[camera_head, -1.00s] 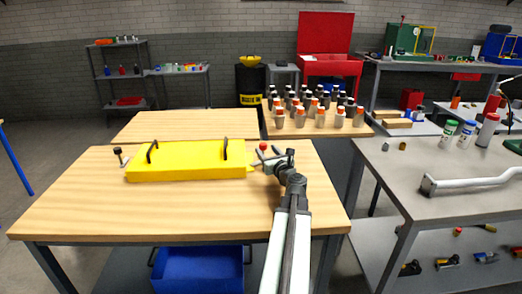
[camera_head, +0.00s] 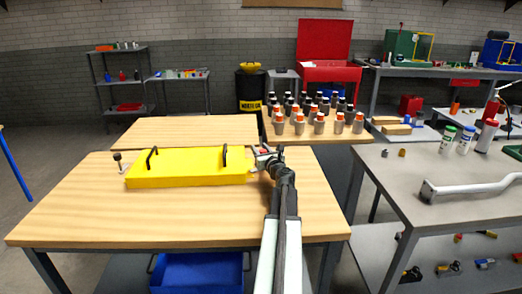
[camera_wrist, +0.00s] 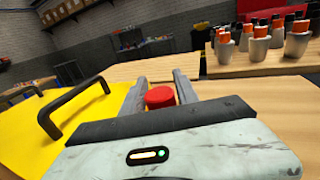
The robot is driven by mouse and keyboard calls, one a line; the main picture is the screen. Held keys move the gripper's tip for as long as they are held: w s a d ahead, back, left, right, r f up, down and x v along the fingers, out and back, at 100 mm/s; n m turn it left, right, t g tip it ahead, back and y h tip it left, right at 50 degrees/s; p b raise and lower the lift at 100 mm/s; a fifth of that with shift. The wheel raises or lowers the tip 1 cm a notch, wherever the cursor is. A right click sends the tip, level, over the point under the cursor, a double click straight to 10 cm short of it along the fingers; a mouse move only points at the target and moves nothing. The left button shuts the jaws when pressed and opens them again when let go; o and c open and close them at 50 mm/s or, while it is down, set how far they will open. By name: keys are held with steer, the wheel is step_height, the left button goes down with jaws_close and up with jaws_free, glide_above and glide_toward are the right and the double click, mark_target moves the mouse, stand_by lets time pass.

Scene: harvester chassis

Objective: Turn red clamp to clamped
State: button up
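The red clamp's round red knob (camera_wrist: 160,97) stands between the two fingers of my gripper (camera_wrist: 160,85) in the wrist view. The fingers are spread, one on each side of the knob; I cannot tell whether they touch it. In the head view my gripper (camera_head: 267,155) is at the right end of the yellow fixture (camera_head: 190,181) on the wooden table, and hides most of the clamp. The clamp's lower part and lever are hidden, so its angle cannot be told.
A black-topped clamp (camera_head: 117,158) stands at the fixture's left end. Black handles (camera_wrist: 70,106) rise from the yellow fixture beside my gripper. Several orange- and black-capped bottles (camera_head: 318,122) stand on the table behind. The wooden table's front (camera_head: 150,215) is clear.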

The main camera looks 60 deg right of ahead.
jaws_close()
steer(key=m+g+h, duration=0.2)
steer(key=g+h, duration=0.1)
steer(key=shift+s+d+m, duration=0.1)
steer(key=shift+s+m, duration=0.1)
steer(key=shift+m, duration=0.2)
steer(key=shift+s+d+m+g+h, duration=0.2)
steer(key=shift+m+g+h, duration=0.55)
steer(key=shift+g, duration=0.25)
steer(key=shift+s+d+m+g+h, duration=0.1)
steer(key=shift+s+m+g+h, duration=0.05)
steer(key=shift+m+g+h, duration=0.7)
steer(key=shift+s+g, duration=0.1)
steer(key=shift+g, duration=0.15)
steer(key=o, duration=0.5)
jaws_free()
steer(key=shift+o, duration=0.2)
